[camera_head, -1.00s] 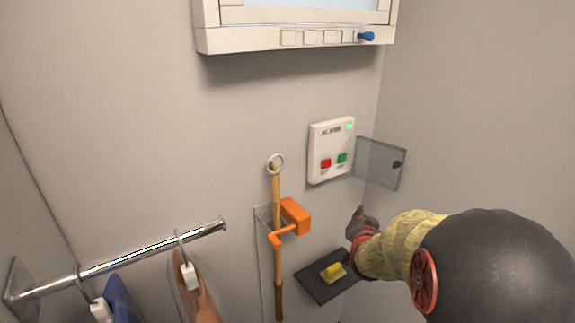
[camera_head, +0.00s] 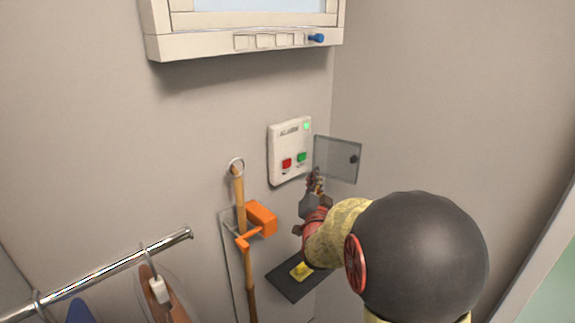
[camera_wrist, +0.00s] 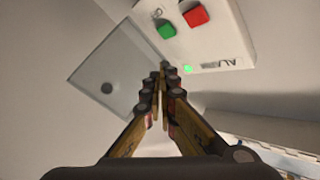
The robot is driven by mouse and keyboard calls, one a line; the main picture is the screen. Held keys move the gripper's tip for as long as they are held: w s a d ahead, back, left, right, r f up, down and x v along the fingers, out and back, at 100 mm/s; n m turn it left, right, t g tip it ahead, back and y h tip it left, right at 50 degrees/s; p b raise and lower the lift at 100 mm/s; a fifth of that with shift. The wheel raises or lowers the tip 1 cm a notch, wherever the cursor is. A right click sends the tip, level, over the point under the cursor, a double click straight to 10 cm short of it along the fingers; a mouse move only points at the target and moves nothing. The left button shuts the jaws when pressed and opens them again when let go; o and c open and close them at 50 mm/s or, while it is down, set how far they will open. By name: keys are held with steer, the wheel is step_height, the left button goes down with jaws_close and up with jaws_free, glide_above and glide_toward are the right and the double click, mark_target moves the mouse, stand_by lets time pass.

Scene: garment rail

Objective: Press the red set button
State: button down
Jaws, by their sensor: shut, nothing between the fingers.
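The white alarm panel (camera_head: 290,150) is on the back wall, with a lit green light at its upper right. Its red button (camera_head: 286,163) is at the lower left and a green button (camera_head: 301,157) is right of it. The clear cover (camera_head: 337,159) is swung open to the right. My gripper (camera_head: 317,175) is shut and empty, just below the panel's lower right corner and in front of the cover. In the wrist view the red button (camera_wrist: 196,15) and green button (camera_wrist: 167,30) lie beyond the fingertips (camera_wrist: 160,72), apart from them.
An orange holder (camera_head: 261,218) with a wooden stick (camera_head: 239,200) is left of my arm. A dark shelf with a yellow block (camera_head: 301,271) is below. A metal rail (camera_head: 110,268) is at the lower left, and a white-framed unit (camera_head: 245,42) is above.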

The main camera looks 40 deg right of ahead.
mark_target(287, 164)
steer(key=w, duration=0.8)
steer(key=shift+a+p, duration=0.3)
steer(key=shift+p, duration=0.1)
steer(key=shift+w+b, duration=0.3)
steer(key=shift+b, duration=0.1)
stand_by(0.8)
steer(key=shift+w, duration=0.2)
steer(key=shift+w+a+b, duration=0.1)
steer(key=shift+w+b, duration=0.3)
steer(key=shift+b, duration=0.15)
stand_by(0.6)
steer(key=shift+s, duration=0.15)
steer(key=shift+s+b, duration=0.65)
steer(key=shift+s, duration=0.05)
